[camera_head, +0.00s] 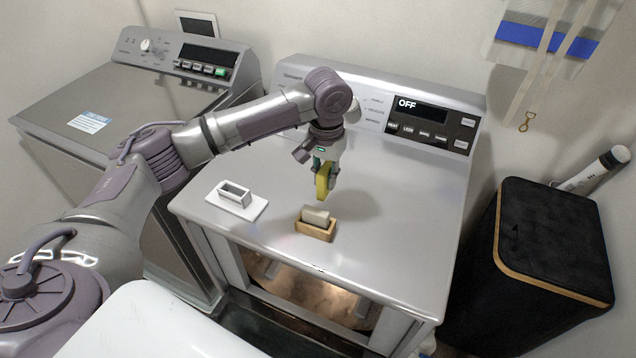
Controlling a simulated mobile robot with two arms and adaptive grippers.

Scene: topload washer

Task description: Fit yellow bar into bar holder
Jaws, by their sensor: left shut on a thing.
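The yellow bar (322,184) is held by my left gripper (321,165), upright above the dryer-like machine's top, a little behind the wooden box. My left gripper is shut on it, pointing down. A white holder (236,194) with a rectangular opening on a flat base stands at the left of the top. I cannot tell which of the two is the bar holder. My right gripper is not in view.
The metal machine top (410,230) is clear to the right. Its control panel (430,122), reading OFF, rises at the back. Another appliance (90,110) stands at left. A black hamper (550,245) stands at right. Straps with a blue band (545,38) hang on the wall.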

